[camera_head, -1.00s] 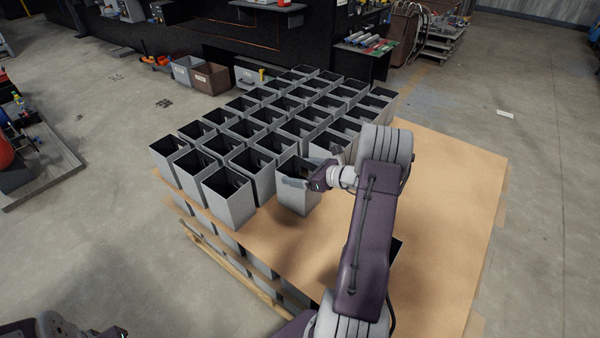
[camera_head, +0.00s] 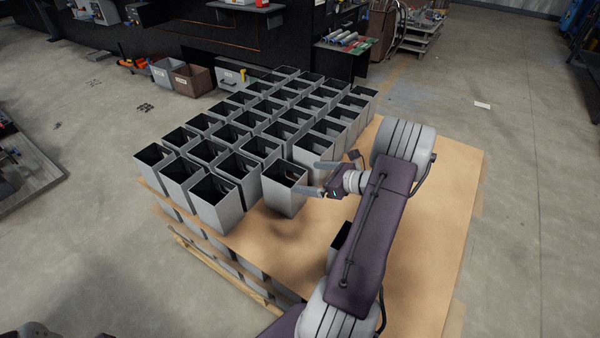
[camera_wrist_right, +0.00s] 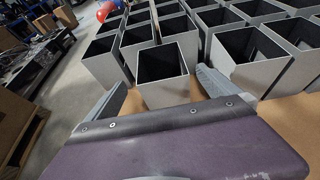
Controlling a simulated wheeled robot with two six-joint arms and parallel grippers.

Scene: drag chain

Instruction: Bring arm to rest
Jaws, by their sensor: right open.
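A grey open-topped box (camera_head: 285,194) stands upright on the brown sheet at the near right end of the box rows. It also shows in the wrist view (camera_wrist_right: 165,92), ahead of my fingers. My right gripper (camera_head: 314,178) is open and empty just right of this box, its fingers spread toward the box's upper right edge. In the wrist view, the two fingers of the right gripper (camera_wrist_right: 163,92) reach out left and right of the box with nothing held between them. I cannot tell whether a fingertip touches the box.
Several like grey boxes (camera_head: 217,202) stand in close rows left of and behind the gripper. The brown sheet (camera_head: 430,250) is clear on its right side. Another box (camera_head: 340,238) is partly hidden by my right arm. More boxes (camera_head: 217,244) show under the sheet.

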